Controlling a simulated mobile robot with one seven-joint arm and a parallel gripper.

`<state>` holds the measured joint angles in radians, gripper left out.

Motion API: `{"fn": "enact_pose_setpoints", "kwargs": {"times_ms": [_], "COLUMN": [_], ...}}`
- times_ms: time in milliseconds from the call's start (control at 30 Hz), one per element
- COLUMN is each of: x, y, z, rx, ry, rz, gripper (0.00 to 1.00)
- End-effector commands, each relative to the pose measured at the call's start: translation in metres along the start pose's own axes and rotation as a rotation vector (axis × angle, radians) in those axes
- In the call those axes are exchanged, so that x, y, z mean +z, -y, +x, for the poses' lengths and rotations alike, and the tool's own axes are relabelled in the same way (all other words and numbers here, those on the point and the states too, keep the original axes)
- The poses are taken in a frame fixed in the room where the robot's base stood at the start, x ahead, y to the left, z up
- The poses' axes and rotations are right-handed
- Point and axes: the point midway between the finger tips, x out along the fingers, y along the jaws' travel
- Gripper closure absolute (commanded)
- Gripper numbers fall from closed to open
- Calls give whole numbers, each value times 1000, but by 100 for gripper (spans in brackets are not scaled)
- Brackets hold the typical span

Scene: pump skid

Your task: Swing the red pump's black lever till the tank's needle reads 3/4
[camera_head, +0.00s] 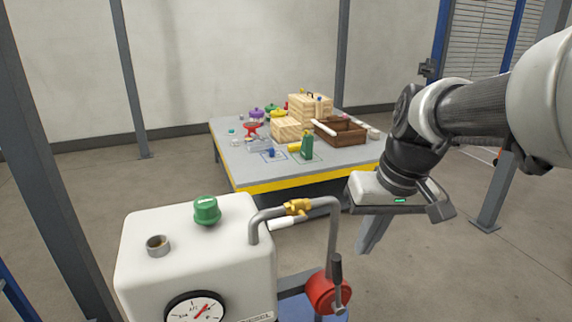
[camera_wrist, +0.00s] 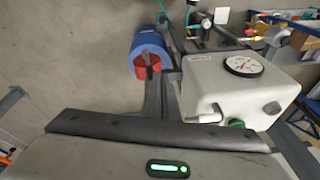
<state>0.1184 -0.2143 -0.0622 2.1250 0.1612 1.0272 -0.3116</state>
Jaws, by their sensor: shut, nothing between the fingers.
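The white tank (camera_head: 150,275) fills the lower left of the head view, with a green cap (camera_head: 207,210) on top. Its dial (camera_head: 187,311) is cut off by the bottom edge; the red needle points up and right, and the marks are too small to read surely. The red pump (camera_head: 321,292) is right of the tank, its black lever (camera_head: 337,268) standing about upright. My gripper (camera_head: 366,243) is shut and empty, above and right of the lever in the picture, apart from it. In the wrist view the pump (camera_wrist: 147,72) lies beyond my fingers, left of the tank (camera_wrist: 205,80).
A grey pipe (camera_head: 331,235) with a brass valve (camera_head: 297,207) arches from tank to pump, close to my gripper. A table (camera_head: 235,172) with crates and small things stands behind. Grey posts (camera_head: 60,190) rise at the sides. Floor right of the pump is open.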

Motion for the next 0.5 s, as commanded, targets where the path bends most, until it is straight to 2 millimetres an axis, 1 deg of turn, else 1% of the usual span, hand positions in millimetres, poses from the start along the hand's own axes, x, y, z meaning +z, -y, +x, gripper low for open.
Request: {"fn": "enact_pose_setpoints", "kwargs": {"times_ms": [33,133,200,333,400,500], "x": [-17,-45,-63,-87,-94,-100], "y": [-9,-29,-46,-74,-86,-99], "z": [-1,9,21,46,60,74], "rx": [-20,-65,-101,-164,-191,-218], "ry": [34,93,132,187,207,223], "rz": [4,-4,-12,-28,-35,-44], "gripper": [100,100,100,100,100,100]}}
